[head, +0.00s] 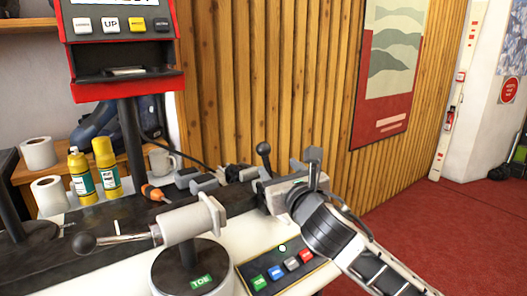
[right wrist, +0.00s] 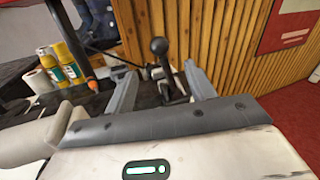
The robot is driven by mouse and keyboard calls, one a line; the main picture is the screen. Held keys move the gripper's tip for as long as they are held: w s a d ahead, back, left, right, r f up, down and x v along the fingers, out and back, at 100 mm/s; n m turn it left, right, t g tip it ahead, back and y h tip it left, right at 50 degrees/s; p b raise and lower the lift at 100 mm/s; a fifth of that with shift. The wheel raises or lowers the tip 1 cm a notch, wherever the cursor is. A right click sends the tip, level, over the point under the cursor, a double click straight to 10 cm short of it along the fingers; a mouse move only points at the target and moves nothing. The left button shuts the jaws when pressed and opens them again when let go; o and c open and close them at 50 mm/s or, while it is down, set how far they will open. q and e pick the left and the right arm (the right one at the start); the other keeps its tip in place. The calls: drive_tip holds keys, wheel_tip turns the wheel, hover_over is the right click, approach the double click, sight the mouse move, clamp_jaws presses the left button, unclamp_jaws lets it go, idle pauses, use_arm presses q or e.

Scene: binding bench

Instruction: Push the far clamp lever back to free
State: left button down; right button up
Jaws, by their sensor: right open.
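The far clamp lever (head: 265,153) is a dark stick with a black ball knob, standing nearly upright at the far end of the bench. It also shows in the right wrist view (right wrist: 161,52), where it stands between and beyond my two fingers. My right gripper (head: 292,172) is open and empty, just right of the lever in the head view. The right wrist view shows its two grey fingers (right wrist: 160,88) spread apart. I cannot tell whether either finger touches the lever. The lever's base is partly hidden by the gripper. My left gripper is not in view.
A button panel (head: 282,268) lies at the front. Yellow bottles (head: 105,163), a mug (head: 162,162) and a red display unit (head: 125,87) are behind.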

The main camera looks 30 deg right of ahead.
sight(266, 153)
drive_tip(key=w, duration=0.4)
drive_tip(key=w+d, duration=0.1)
drive_tip(key=w, duration=0.3)
drive_tip(key=w+d, duration=0.1)
drive_tip(key=w, duration=0.3)
